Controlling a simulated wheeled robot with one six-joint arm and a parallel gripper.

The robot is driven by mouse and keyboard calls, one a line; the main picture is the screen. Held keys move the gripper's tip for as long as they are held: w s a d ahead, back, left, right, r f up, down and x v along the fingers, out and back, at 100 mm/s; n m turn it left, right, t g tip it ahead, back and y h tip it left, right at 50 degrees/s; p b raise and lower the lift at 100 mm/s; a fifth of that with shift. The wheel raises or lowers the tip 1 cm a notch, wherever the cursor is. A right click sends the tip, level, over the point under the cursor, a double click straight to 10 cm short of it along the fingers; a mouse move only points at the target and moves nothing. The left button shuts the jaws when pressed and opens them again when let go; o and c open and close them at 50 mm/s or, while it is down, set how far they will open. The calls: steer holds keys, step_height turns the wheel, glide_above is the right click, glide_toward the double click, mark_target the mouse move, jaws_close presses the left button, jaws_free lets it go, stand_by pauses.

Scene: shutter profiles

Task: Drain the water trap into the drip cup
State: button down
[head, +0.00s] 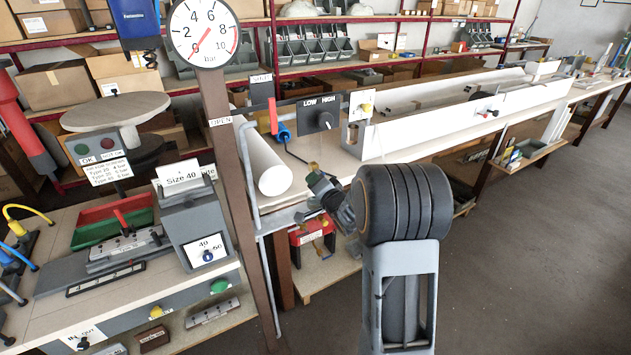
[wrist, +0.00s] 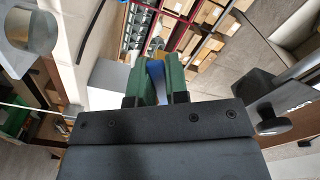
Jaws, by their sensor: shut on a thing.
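My gripper (head: 318,184) shows in the head view at the front edge of the middle bench, beyond my dark arm. In the wrist view its two green fingers (wrist: 155,83) are close together, with a small blue thing (wrist: 156,72) between them. I cannot tell what this blue thing is; a yellow part shows just past the fingertips. Below the bench, a red unit (head: 298,237) with a white label and brass-coloured fittings stands on a low shelf, partly behind my arm. I cannot clearly make out the water trap or the drip cup.
A pressure gauge (head: 203,33) tops a brown post (head: 222,130) left of my gripper, its red needle pointing lower left. A white tube (head: 275,172), a blue fitting (head: 284,134) and a LOW/HIGH switch (head: 320,116) sit on the bench. The floor at right is open.

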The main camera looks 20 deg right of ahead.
steer(key=m+p, duration=0.1)
steer(key=m, duration=0.1)
steer(key=r+m+p, duration=0.1)
steer(key=m, duration=0.2)
steer(key=shift+a+r+m, duration=0.15)
steer(key=shift+a+m, duration=0.05)
steer(key=shift+m, duration=0.1)
stand_by(0.5)
steer(key=c, duration=1.1)
jaws_free()
steer(key=shift+s, duration=0.1)
steer(key=s, duration=0.4)
steer(key=s+d+b, duration=0.1)
steer(key=s, duration=0.8)
steer(key=shift+s+d, duration=0.3)
steer(key=shift+s, duration=0.05)
